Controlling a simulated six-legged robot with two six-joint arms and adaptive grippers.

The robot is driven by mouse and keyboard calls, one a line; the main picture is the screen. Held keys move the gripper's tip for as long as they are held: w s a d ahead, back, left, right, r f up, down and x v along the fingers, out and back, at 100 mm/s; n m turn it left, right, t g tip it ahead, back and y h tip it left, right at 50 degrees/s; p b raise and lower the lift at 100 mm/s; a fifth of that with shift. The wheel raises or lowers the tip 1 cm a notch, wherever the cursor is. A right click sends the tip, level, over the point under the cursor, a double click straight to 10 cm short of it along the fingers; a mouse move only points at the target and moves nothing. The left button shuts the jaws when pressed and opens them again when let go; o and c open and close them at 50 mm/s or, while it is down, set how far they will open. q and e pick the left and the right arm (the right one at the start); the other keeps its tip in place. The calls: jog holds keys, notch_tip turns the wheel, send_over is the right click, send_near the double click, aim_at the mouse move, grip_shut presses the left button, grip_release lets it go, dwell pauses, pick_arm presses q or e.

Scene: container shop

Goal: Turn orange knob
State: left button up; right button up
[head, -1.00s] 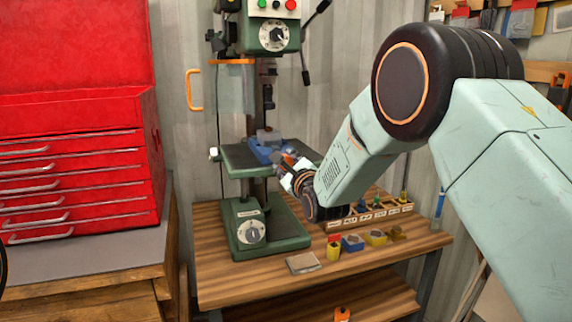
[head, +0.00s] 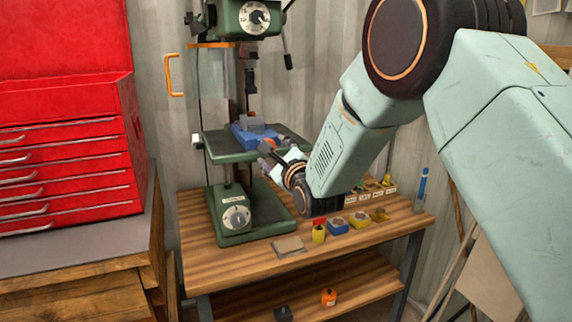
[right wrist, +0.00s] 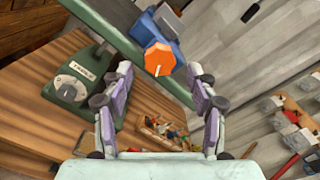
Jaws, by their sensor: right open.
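The orange knob (right wrist: 157,59) shows in the right wrist view, faceted, with a pale pointer line. It is at the end of a blue vise (right wrist: 165,30) on the drill press table. In the head view the blue vise (head: 246,134) sits on the green table, and the knob (head: 268,147) shows small, partly covered by my gripper. My right gripper (right wrist: 160,72) is open, its two fingers either side of the knob in the picture. The knob appears just beyond the fingertips; no contact shows. My left gripper is in neither current view.
The green drill press (head: 236,211) stands on a wooden bench (head: 215,262). A grey flat pad (head: 289,245), several small coloured items and a labelled rack (head: 375,192) sit on the bench. A red tool chest (head: 70,170) stands at the left.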

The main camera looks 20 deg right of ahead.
jog(key=s, duration=0.8)
jog(key=shift+d, duration=0.15)
jog(key=s+f+n+g+b, duration=0.1)
jog(key=s+f+n+g, duration=0.4)
jog(key=f+n, duration=0.6)
jog(key=s+f+n+g+b, duration=0.1)
jog(key=s+f+n+g, duration=0.2)
jog(key=s+f+n, duration=0.75)
jog(key=s+f+n+g+b, duration=0.4)
jog(key=s+f+g, duration=0.6)
jog(key=s+f, duration=1.5)
jog(key=s+n, duration=0.1)
jog(key=s, duration=0.3)
jog(key=shift+s+d+h, duration=0.15)
jog(key=shift+d+h, duration=0.1)
jog(key=shift+h, duration=0.05)
